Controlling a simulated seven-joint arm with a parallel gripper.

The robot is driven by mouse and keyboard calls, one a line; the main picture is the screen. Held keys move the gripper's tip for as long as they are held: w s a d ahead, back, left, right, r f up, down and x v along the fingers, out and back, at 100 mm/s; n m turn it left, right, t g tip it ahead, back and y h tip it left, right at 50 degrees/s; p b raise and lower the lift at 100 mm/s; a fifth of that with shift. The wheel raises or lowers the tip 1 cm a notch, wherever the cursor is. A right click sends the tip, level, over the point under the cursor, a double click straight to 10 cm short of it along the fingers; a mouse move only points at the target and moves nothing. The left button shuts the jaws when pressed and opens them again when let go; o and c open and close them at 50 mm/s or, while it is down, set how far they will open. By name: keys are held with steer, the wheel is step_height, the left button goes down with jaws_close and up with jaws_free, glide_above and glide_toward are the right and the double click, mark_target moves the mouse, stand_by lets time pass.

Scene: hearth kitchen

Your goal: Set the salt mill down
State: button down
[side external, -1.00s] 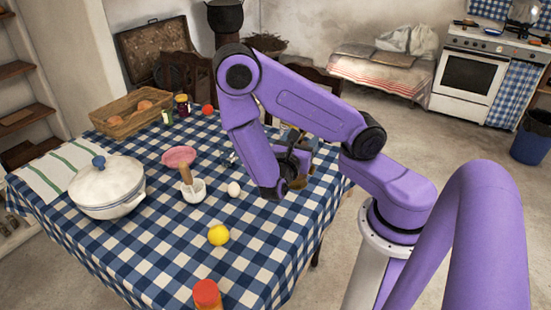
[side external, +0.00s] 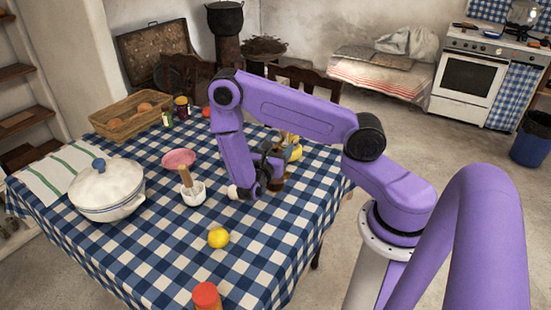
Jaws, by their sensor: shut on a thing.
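My gripper (side external: 268,175) is low over the right part of the checked table and shut on the salt mill. The salt mill (side external: 278,184) is a small brown shape, mostly hidden by the gripper and wrist. It looks roughly upright. I cannot tell whether its base touches the cloth. The blue-and-white checked table (side external: 160,262) is beneath it.
A white egg (side external: 233,192) is just left of the gripper. A yellow lemon (side external: 218,238) lies in front. A yellowish object (side external: 294,150) is behind the gripper.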

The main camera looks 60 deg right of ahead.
steer(key=shift+w+d+f, duration=0.15)
steer(key=shift+w+f, duration=0.15)
steer(key=shift+f, duration=0.1)
steer(key=shift+w+f, duration=0.15)
steer(key=shift+f, duration=1.7)
steer(key=shift+c, duration=0.8)
jaws_free()
